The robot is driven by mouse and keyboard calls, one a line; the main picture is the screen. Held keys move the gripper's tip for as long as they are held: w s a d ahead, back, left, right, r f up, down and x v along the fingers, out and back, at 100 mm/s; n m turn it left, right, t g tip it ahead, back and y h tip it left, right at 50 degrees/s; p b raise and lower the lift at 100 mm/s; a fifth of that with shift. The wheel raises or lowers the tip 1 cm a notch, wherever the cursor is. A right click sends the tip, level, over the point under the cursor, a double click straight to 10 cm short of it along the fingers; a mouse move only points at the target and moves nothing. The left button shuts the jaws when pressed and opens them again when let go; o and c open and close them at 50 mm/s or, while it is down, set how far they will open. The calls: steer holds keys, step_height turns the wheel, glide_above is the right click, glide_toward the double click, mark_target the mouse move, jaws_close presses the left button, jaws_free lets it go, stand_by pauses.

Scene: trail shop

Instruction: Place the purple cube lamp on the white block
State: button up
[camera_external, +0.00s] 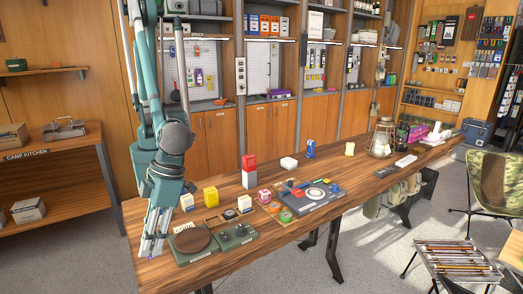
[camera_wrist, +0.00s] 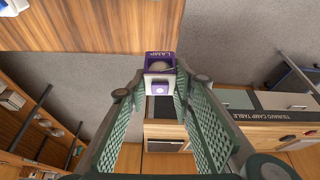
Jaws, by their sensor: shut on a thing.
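The purple cube lamp (camera_wrist: 160,68) has a white face and the word LAMP on its edge. It sits between the fingertips of my gripper (camera_wrist: 161,82), which is shut on it. In the external view my gripper (camera_external: 154,248) points down at the near left end of the wooden table. Only a speck of purple shows there by the fingertips, so I cannot tell its height above the table. A white block (camera_external: 288,163) lies apart from my gripper, toward the table's back middle.
A green stove-like unit (camera_external: 236,236) stands just right of my gripper. A yellow block (camera_external: 211,195), a red and grey stack (camera_external: 249,172) and a grey board (camera_external: 308,200) stand farther along. A lantern (camera_external: 381,140) stands at the far end. Bare wood (camera_external: 225,180) shows behind the blocks.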

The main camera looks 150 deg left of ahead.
steer(key=shift+a, duration=0.15)
steer(key=s+a+r+n+t+y, duration=0.1)
steer(key=s+a+n, duration=0.2)
steer(key=a, duration=2)
steer(key=s+a+r+n+t, duration=0.1)
steer(key=s+a+r+n, duration=0.2)
steer(key=a, duration=2)
steer(key=s+a+n+t+y+p, duration=0.2)
steer(key=s+a+n, duration=0.4)
steer(key=s+a, duration=2.5)
steer(key=a+r, duration=0.1)
steer(key=a, duration=0.2)
steer(key=shift+s+a+n, duration=0.15)
steer(key=shift+a+n, duration=0.1)
steer(key=shift+n, duration=0.15)
steer(key=shift+f, duration=0.15)
steer(key=shift+f+b, duration=0.3)
steer(key=shift+f, duration=2.7)
steer(key=shift+f, duration=0.15)
